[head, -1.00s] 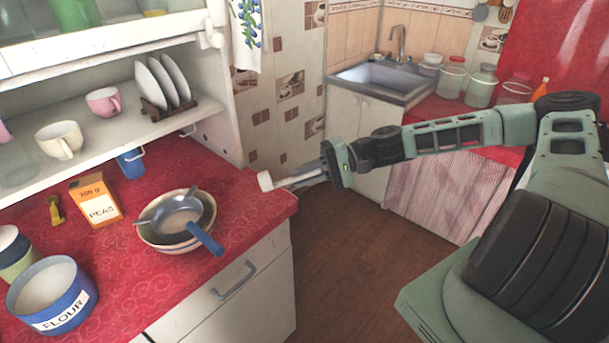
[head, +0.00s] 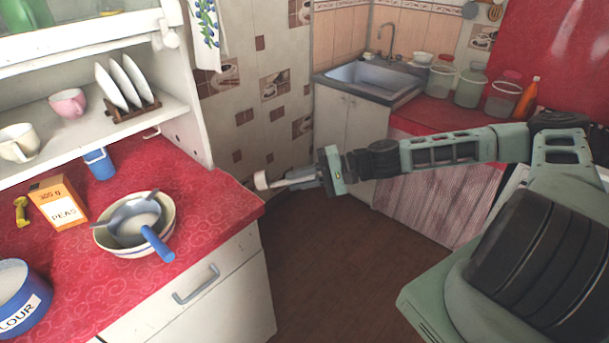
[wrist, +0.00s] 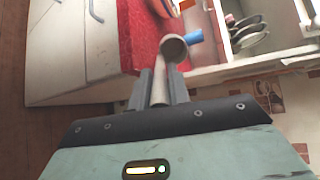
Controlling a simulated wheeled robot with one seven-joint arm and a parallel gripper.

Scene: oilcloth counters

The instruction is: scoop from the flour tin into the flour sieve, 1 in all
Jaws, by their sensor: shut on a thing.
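The blue flour tin (head: 38,318) stands at the lower left of the head view, cut off by the picture edge, with pale content inside. The flour sieve (head: 158,246), with a blue handle, rests across a cream bowl (head: 170,215) on the red counter. My gripper (head: 290,180) is shut on the pale handle of a scoop (head: 261,181). In the wrist view the scoop (wrist: 173,48) points away from the fingers. I cannot tell whether it holds flour. My gripper is right of the sieve and tin, out past the counter's edge, touching neither.
A peas box (head: 60,203), a yellow object (head: 21,211) and a blue mug (head: 99,164) stand behind the bowl. A shelf (head: 90,135) holds cups and a plate rack. Open floor (head: 325,260) lies below my arm. A sink (head: 370,78) is at the back.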

